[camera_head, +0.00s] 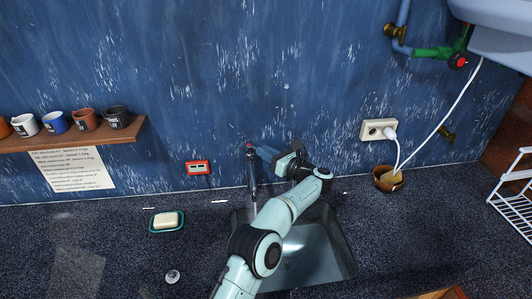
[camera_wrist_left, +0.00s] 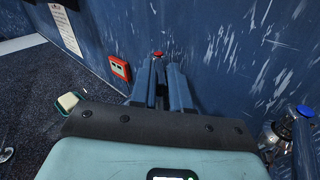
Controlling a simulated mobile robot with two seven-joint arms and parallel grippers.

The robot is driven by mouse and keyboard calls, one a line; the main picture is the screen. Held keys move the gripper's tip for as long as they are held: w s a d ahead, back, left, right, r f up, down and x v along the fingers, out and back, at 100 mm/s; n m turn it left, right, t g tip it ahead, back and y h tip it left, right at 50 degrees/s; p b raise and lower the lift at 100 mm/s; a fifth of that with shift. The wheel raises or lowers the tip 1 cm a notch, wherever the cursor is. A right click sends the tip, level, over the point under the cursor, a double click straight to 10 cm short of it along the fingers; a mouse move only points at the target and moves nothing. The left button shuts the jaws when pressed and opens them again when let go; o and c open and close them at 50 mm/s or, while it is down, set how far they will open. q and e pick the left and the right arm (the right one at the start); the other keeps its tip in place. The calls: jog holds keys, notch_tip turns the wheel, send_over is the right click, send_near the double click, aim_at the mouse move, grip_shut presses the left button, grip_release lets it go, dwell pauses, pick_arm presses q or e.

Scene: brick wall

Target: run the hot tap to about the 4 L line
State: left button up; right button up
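The hot tap's red-capped top (camera_head: 249,146) stands at the back left edge of the metal sink (camera_head: 325,238). My left gripper (camera_head: 259,151) reaches across the sink, with its fingertips right at this top. In the left wrist view the red cap (camera_wrist_left: 158,54) shows just beyond my blue fingertips, which are a little apart; I cannot tell whether they grip the tap. A blue-capped tap (camera_wrist_left: 305,110) stands at the right of that view. My arm hides part of the sink. I cannot make out a 4 L line or the water level. My right gripper is not in view.
A soap dish (camera_head: 167,222) and a small clear object (camera_head: 172,276) lie on the counter left of the sink. A brown pot (camera_head: 387,179) and a white rack (camera_head: 515,200) stand to the right. A shelf with several mugs (camera_head: 85,119) hangs at left.

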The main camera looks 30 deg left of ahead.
pick_arm(q)
jog(key=o, duration=0.3)
jog(key=shift+r, duration=0.1)
jog(key=shift+d, duration=0.15)
jog(key=b+v, duration=0.2)
jog(key=v, duration=1.1)
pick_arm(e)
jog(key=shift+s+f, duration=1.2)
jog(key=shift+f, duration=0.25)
